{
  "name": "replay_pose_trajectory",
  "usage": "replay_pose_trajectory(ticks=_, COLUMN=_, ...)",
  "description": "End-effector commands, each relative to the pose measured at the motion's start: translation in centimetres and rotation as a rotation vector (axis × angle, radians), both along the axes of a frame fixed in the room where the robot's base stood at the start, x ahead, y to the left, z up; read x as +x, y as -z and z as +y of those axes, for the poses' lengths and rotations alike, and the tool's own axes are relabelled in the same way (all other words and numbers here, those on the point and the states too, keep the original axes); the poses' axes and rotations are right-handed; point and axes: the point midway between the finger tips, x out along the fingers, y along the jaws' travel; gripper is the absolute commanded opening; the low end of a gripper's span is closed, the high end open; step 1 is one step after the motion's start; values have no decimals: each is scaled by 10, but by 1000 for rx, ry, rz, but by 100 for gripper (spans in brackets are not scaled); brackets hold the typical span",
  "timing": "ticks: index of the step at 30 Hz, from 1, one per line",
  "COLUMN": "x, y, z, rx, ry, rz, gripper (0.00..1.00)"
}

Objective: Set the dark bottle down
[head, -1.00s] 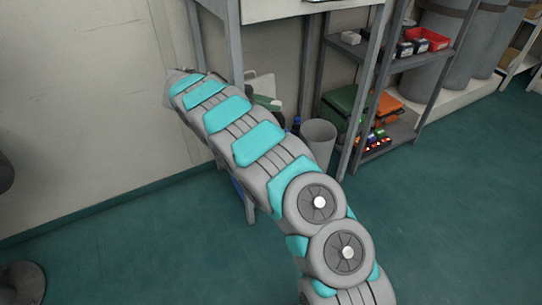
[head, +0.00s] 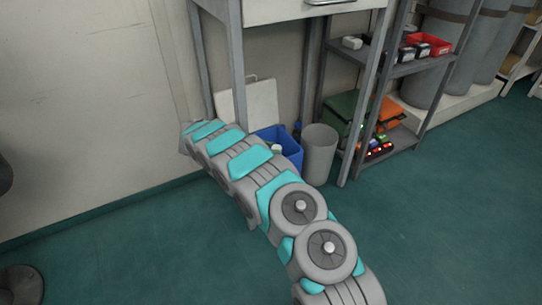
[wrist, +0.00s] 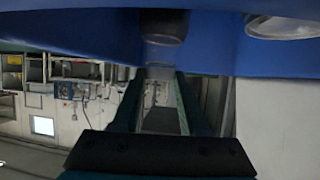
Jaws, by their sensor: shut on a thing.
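In the wrist view my gripper (wrist: 158,76) reaches up the middle of the picture, its two dark green fingers close together at the tips. It is shut on the dark bottle (wrist: 164,24), which shows as a dark, rounded shape just beyond the tips, against a blue surface. Most of the bottle and the exact contact are hard to make out. The blue surface (wrist: 85,30) fills the top, and looks like the blue bin (head: 289,148) beside my arm in the head view. My gripper and the dark bottle are hidden behind my arm in the head view.
A pale rounded thing (wrist: 285,26) shows against the blue at the wrist view's upper right. In the head view a grey waste bin (head: 319,157) stands right of the blue bin. A white board (head: 264,104) leans on the wall. A shelf rack (head: 395,70) stands right; front floor is clear.

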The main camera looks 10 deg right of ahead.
Motion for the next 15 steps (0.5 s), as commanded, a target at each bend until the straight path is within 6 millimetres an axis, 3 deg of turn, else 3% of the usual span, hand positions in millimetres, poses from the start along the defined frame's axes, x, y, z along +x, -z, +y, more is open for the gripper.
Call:
replay_pose_trajectory(ticks=7, x=0, y=32, z=-1, rx=0, ry=2, rz=1, gripper=0)
replay_pose_trajectory(ticks=15, x=0, y=35, z=-1, rx=-1, ry=1, rz=-1, gripper=0)
